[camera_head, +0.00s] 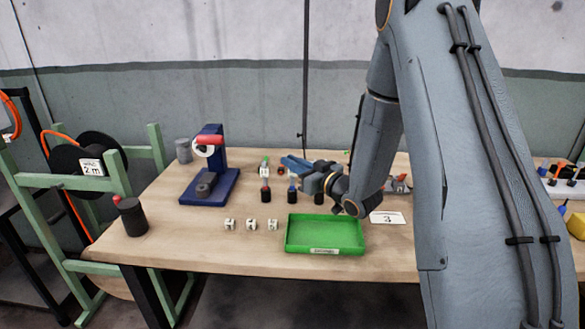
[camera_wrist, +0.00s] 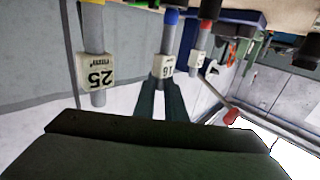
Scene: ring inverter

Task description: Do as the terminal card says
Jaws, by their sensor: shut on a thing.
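My gripper (camera_head: 288,166) is over the middle of the bench, at the middle of a row of dark-based tools. In the wrist view its fingers (camera_wrist: 161,86) are shut on the tool with a blue band and a white block marked 16 (camera_wrist: 164,66). To its left there is a yellow-banded tool marked 25 (camera_wrist: 95,72); to its right is a red-banded tool (camera_wrist: 196,62) whose mark is too small to read. The head view shows the red-banded tool (camera_head: 265,193) at the row's left. A white card (camera_head: 388,218) shows a 3; smaller print is unreadable.
A green tray (camera_head: 290,246) lies at the front edge, with several small white blocks (camera_head: 251,224) to its left. A blue press (camera_head: 224,184) with a red handle stands back left. A black cylinder (camera_head: 133,217) is front left. A cable reel (camera_head: 70,157) stands beside the bench.

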